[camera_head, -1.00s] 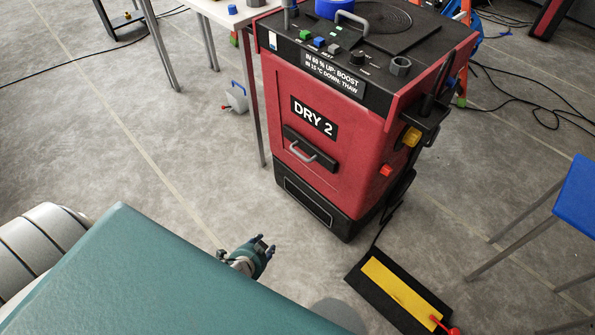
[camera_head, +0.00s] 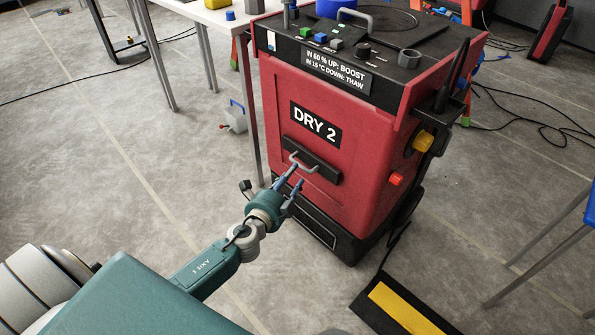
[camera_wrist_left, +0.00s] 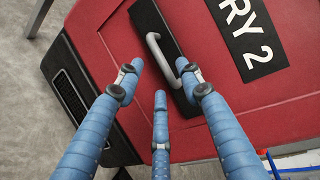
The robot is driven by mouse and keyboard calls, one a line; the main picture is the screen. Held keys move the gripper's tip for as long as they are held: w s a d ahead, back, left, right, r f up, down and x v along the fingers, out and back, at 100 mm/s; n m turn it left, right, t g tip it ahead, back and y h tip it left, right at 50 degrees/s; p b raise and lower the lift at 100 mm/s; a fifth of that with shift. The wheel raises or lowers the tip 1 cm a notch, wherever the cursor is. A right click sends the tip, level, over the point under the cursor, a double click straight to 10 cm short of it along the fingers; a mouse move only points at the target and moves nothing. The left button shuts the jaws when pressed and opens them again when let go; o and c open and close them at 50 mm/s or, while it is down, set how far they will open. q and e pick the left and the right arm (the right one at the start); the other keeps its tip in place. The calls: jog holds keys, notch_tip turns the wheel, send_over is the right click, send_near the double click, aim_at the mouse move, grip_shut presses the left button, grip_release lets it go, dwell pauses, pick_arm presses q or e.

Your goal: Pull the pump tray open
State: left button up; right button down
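The red and black dryer labelled DRY 2 (camera_head: 335,210) stands ahead. Its front has a black tray front (camera_head: 327,171) with a grey bar handle (camera_head: 306,166). My left gripper (camera_head: 290,183) is in front of this handle with its blue fingers spread and pointing at it. In the left wrist view my left gripper (camera_wrist_left: 163,78) is open, its three fingers apart and empty. The handle (camera_wrist_left: 158,58) shows just beyond and between the fingertips; I cannot tell whether a finger touches it. The tray front looks flush with the dryer. My right gripper is not in view.
A white table (camera_head: 215,14) stands left of the dryer, its leg close to the dryer's side. A black and yellow pedal board (camera_head: 400,308) lies on the floor at the right, near a blue stool (camera_head: 591,208).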

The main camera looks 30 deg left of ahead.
pick_arm(q)
jog(key=x, duration=0.5)
jog(key=shift+b, duration=0.35)
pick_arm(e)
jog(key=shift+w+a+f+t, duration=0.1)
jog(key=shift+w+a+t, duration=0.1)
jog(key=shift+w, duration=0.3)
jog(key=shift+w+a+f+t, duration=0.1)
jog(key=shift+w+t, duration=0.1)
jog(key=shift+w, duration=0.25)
pick_arm(q)
jog(key=shift+f, duration=0.1)
grip_shut()
